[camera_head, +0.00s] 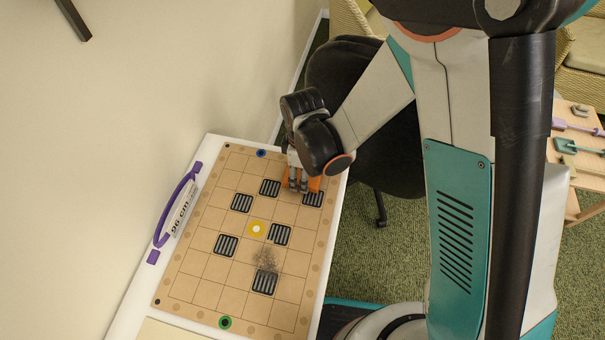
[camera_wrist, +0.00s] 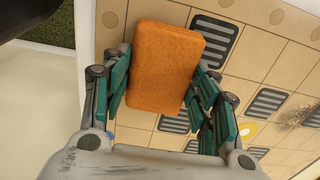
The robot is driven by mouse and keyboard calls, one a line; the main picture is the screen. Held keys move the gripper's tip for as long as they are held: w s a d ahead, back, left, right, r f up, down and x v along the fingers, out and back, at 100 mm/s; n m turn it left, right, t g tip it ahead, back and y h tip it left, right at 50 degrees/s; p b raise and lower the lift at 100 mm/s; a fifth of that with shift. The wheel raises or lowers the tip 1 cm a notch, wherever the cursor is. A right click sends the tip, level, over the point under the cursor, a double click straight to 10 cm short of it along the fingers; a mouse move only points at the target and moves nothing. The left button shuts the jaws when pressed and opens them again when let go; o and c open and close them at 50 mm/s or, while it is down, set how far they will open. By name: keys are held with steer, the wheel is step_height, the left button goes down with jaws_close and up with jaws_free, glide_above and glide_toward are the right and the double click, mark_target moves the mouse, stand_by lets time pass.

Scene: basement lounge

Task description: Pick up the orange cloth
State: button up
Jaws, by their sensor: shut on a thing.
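The orange cloth (camera_wrist: 165,70) is a thick, rounded block in the wrist view, held between the two teal-padded fingers of my gripper (camera_wrist: 160,95). My gripper is shut on it from both sides. In the head view, my gripper (camera_head: 299,180) points down over the far right part of the tan board, and only a small orange part of the cloth (camera_head: 315,184) shows beside the fingers. I cannot tell whether the cloth touches the board or is just above it.
The tan gridded board (camera_head: 205,262) has several dark striped squares, a yellow-white disc (camera_head: 256,229), a dark smudge (camera_head: 266,262) and a green ring (camera_head: 225,322). A purple handle (camera_head: 172,212) lies along its left edge by the wall. A black chair (camera_head: 390,160) stands behind, right.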

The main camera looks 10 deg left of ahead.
step_height(320, 180, up, 20)
steer(key=p, duration=0.6)
steer(key=shift+p, duration=0.4)
